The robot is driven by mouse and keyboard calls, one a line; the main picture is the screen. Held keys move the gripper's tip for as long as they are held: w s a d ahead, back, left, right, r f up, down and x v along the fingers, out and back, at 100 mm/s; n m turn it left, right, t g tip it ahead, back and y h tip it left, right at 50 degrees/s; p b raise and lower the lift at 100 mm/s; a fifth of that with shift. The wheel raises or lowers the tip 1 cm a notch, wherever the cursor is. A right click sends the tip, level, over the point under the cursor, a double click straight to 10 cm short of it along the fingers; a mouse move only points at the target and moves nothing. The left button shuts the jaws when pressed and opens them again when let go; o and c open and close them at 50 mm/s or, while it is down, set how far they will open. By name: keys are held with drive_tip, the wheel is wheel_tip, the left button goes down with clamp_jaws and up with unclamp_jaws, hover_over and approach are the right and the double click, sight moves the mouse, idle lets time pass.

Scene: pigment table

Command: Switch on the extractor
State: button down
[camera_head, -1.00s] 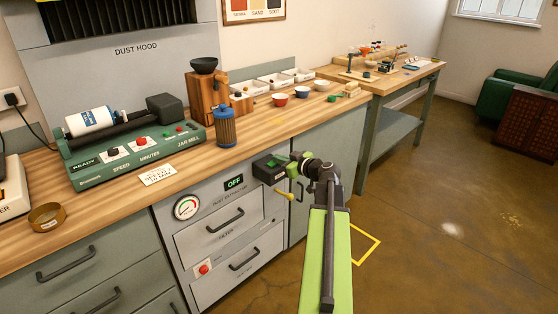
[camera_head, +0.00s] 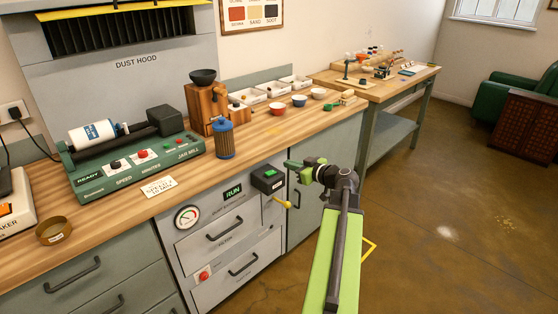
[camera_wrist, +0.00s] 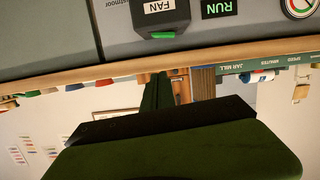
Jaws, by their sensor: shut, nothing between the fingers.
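The extractor is a grey cabinet front (camera_head: 214,254) under the worktop, and its small display (camera_head: 233,191) reads RUN in green. RUN also shows on the display in the wrist view (camera_wrist: 219,9). A dark FAN switch box (camera_head: 268,180) sits at its upper right, with a green button (camera_wrist: 162,35) in the wrist view. My gripper (camera_head: 290,164) is shut and empty, just right of and slightly above the box. In the wrist view my dark green fingers (camera_wrist: 158,92) point toward the box with a visible gap.
The worktop edge (camera_head: 258,148) runs close behind my gripper. A blue jar (camera_head: 223,140) and bowls (camera_head: 300,100) stand on the worktop. The floor to the right is open.

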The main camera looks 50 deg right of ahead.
drive_tip(key=v, duration=0.2)
drive_tip(key=shift+s+r, duration=0.1)
drive_tip(key=shift+s, duration=0.25)
